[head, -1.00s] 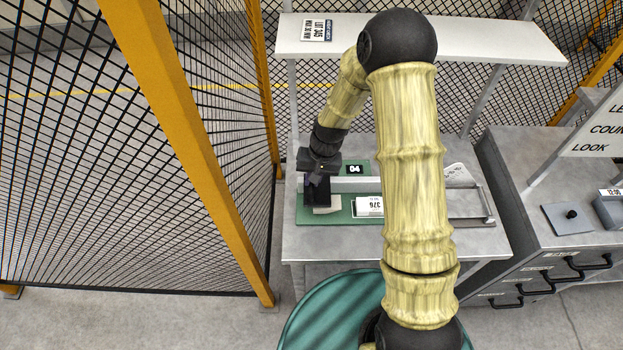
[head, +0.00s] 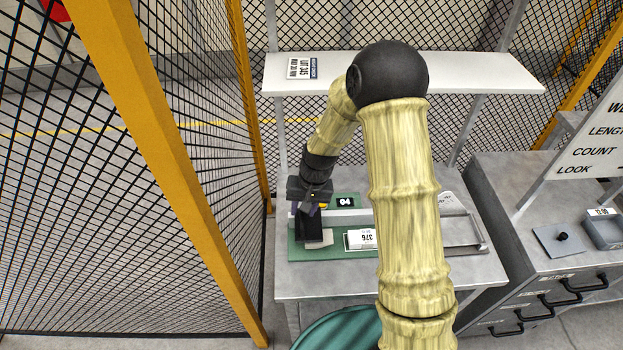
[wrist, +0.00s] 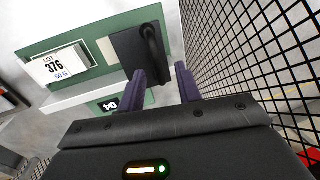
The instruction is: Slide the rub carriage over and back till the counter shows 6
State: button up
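The rub carriage, a black block with a raised handle (wrist: 152,48), sits at the left end of the green bed (head: 325,252) in the head view; it shows there as a dark block (head: 312,230) beside a pale patch. The counter (head: 345,202) reads 04; it also shows, upside down, in the wrist view (wrist: 110,105). My gripper (wrist: 163,70) has its two purple fingers apart with nothing clearly between them. The handle lies just beyond the fingertips. In the head view my gripper (head: 308,208) is directly above the carriage.
A white card marked LOT 376, 50 G (wrist: 62,66) lies on the bed. A mesh fence with an orange post (head: 165,160) stands close on the left. A white shelf (head: 470,75) crosses behind. A grey cabinet (head: 500,200) stands on the right.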

notch_tip(320, 180, up, 14)
jog(key=d+b, duration=0.1)
jog(key=d, duration=0.1)
jog(key=shift+d+r+b, duration=0.2)
jog(key=shift+d+b, duration=0.2)
jog(key=shift+s, duration=0.15)
jog(key=s+d+t+h, duration=0.1)
jog(key=s+d, duration=0.3)
jog(key=s, duration=0.3)
jog(key=s+d+f+t+h, duration=0.1)
jog(key=s+d, duration=0.4)
jog(key=s, duration=0.2)
jog(key=shift+s+d+f+t, duration=0.2)
jog(key=shift+s+d+t, duration=0.1)
jog(key=shift+s, duration=0.1)
jog(key=shift+a, duration=0.1)
dwell(0.4)
